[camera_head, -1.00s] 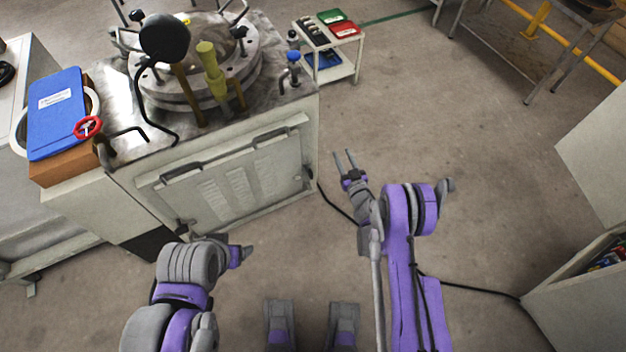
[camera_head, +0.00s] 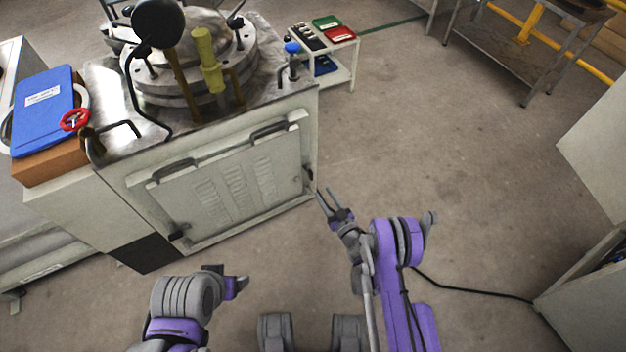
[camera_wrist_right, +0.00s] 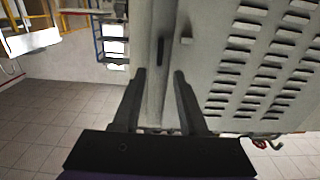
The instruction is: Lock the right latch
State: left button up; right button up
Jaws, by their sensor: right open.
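The grey cabinet's front panel (camera_head: 225,180) is vented and closed against the body. A small dark right latch (camera_head: 308,176) sits at the panel's right edge, low down; a matching left latch (camera_head: 178,234) is at its lower left. My right gripper (camera_head: 325,196) is open and empty, just right of the cabinet's lower right corner, near the right latch. In the right wrist view the open fingers (camera_wrist_right: 159,72) point at the cabinet edge, where a dark slot-like part (camera_wrist_right: 160,50) shows; I cannot tell the latch's position. My left gripper (camera_head: 240,285) is low and apart from the cabinet.
Two bar handles (camera_head: 270,130) are on the panel's top. A small white cart (camera_head: 340,75) stands behind right.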

aim_at(310, 172)
jog(key=b+x, duration=0.3)
jog(key=x, duration=0.6)
jog(key=shift+r, duration=0.2)
jog(key=shift+c, duration=0.3)
grip_shut()
